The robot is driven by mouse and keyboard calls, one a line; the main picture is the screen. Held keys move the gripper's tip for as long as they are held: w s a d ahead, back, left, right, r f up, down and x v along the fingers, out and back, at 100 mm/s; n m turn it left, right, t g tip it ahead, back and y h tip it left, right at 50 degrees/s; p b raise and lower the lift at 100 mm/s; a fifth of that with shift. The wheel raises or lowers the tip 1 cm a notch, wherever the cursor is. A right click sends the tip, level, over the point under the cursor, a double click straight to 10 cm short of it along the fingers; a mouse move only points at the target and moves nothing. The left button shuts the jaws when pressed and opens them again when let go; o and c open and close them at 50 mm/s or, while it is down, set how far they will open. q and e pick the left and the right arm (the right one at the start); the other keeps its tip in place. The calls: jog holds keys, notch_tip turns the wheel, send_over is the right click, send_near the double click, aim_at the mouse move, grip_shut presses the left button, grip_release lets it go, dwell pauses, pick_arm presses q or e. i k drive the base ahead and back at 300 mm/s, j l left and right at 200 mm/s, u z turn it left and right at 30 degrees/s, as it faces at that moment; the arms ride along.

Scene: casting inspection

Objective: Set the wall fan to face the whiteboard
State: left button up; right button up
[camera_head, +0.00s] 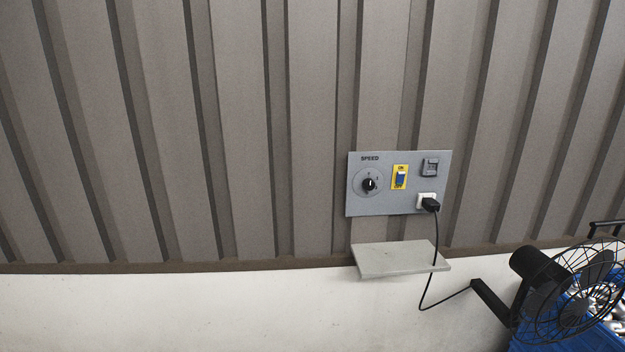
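The black wall fan (560,287) is at the lower right, on a bracket arm (492,301) against the white lower wall. Its round wire cage points toward the right of the picture, and its motor housing is on the left side. A grey control panel (385,205) on the corrugated wall carries a speed knob (369,185), a yellow-framed switch (400,178) and a socket with a black plug (431,204). The fan's cord runs down from the plug to the bracket. No whiteboard shows. Neither of my grippers is in view.
A small grey shelf (395,260) sticks out below the panel. A blue crate (545,342) holding shiny metal parts stands behind and below the fan at the right. A dark handle-like bar (606,225) is above it. The wall to the left is bare.

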aim_at(549, 279)
jog(key=z, duration=1.75)
